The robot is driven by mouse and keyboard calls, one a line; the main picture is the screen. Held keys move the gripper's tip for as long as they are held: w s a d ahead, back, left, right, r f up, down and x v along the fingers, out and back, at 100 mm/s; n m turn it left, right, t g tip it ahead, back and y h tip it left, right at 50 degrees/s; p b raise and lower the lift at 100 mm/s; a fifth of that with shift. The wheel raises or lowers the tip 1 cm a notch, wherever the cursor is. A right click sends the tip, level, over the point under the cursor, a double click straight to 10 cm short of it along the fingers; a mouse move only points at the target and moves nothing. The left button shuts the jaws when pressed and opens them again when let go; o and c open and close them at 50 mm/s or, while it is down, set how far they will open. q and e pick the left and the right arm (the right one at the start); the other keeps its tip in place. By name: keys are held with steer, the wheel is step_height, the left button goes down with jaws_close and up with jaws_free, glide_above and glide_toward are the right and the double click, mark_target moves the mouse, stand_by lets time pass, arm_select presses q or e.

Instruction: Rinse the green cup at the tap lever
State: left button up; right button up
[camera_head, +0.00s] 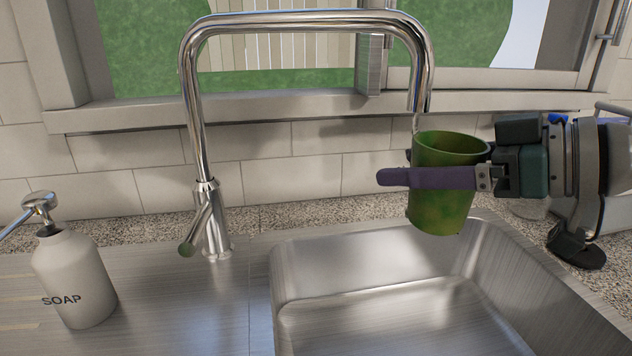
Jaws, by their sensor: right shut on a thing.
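The green cup (440,215) hangs above the sink, close to upright, with its open rim up. Its rim is just below the spout end of the chrome tap (197,110). My right gripper (396,169) comes in from the right and is shut on the cup, with a purple finger across its near side. The far finger is mostly hidden behind the cup. The tap lever (203,227) sticks out low on the tap's base, pointing down and left. I cannot clearly tell whether water runs into the cup. My left gripper is out of view.
The steel sink basin (375,258) is empty below the cup. A white soap dispenser (76,280) stands on the left of the steel counter. A tiled wall and window sill (250,112) close off the back. The counter between dispenser and basin is clear.

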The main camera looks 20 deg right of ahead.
mark_target(453, 201)
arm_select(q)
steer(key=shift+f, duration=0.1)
arm_select(e)
steer(key=shift+d, duration=0.1)
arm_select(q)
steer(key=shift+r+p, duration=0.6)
arm_select(e)
steer(key=shift+s+a, duration=0.25)
steer(key=shift+s, duration=0.35)
steer(key=shift+s+a, duration=0.25)
steer(key=shift+s, duration=0.3)
arm_select(q)
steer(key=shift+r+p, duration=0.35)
steer(key=shift+p, duration=0.05)
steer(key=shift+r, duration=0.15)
arm_select(e)
steer(key=shift+s+a, duration=0.35)
steer(key=shift+s, duration=0.5)
steer(key=shift+s+a, duration=0.35)
steer(key=shift+s, duration=0.5)
steer(key=shift+s+a, duration=0.35)
steer(key=shift+s, duration=0.5)
arm_select(q)
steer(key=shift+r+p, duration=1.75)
steer(key=shift+p, duration=0.15)
arm_select(e)
steer(key=s+a+r, duration=0.2)
steer(key=s+r, duration=0.2)
steer(key=shift+s, duration=0.3)
